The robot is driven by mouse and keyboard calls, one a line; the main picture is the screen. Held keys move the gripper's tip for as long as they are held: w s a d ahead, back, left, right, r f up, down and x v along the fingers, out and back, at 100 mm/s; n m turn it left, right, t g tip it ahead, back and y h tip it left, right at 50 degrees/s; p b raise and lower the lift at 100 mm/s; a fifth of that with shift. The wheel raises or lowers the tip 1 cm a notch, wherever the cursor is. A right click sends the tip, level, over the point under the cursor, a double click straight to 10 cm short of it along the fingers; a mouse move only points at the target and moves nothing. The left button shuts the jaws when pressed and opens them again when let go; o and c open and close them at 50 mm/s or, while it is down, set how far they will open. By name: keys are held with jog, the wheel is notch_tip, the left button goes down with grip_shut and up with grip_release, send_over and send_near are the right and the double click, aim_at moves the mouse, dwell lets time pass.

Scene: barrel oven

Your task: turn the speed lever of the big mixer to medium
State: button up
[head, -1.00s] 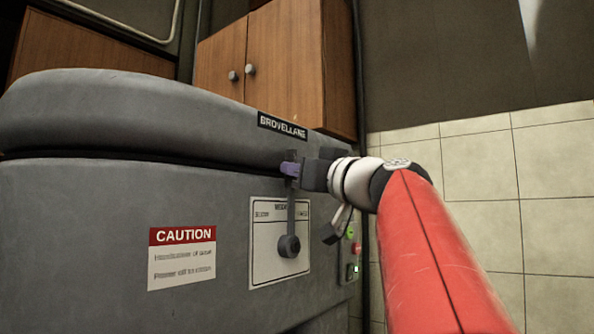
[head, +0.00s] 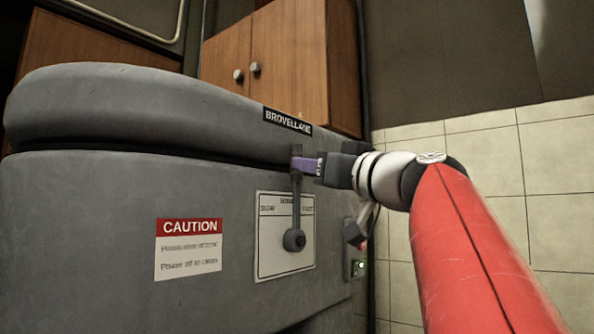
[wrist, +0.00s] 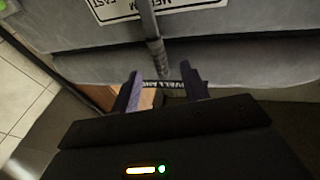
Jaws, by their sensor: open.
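The big mixer (head: 90,220) is a large grey machine filling the left of the head view. Its speed lever (head: 295,205) is a dark rod on a white label plate (head: 269,255). The lever points almost straight up from its round pivot, near the middle label. In the wrist view the lever (wrist: 153,40) ends between my purple fingertips, with a gap showing on each side. My gripper (head: 301,164) is open at the lever's upper end, reaching in from the right; it also shows in the wrist view (wrist: 162,78). The plate's lettering is partly legible there, with MEDIUM and FAST.
A red and white caution sign (head: 189,248) is on the mixer's front. A small control box (head: 355,268) sits right of the plate, partly behind my gripper. Wooden cabinets (head: 285,65) stand behind. A tiled wall (head: 490,170) is at the right.

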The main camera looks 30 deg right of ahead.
jog(key=v, duration=0.4)
jog(key=shift+b, duration=0.3)
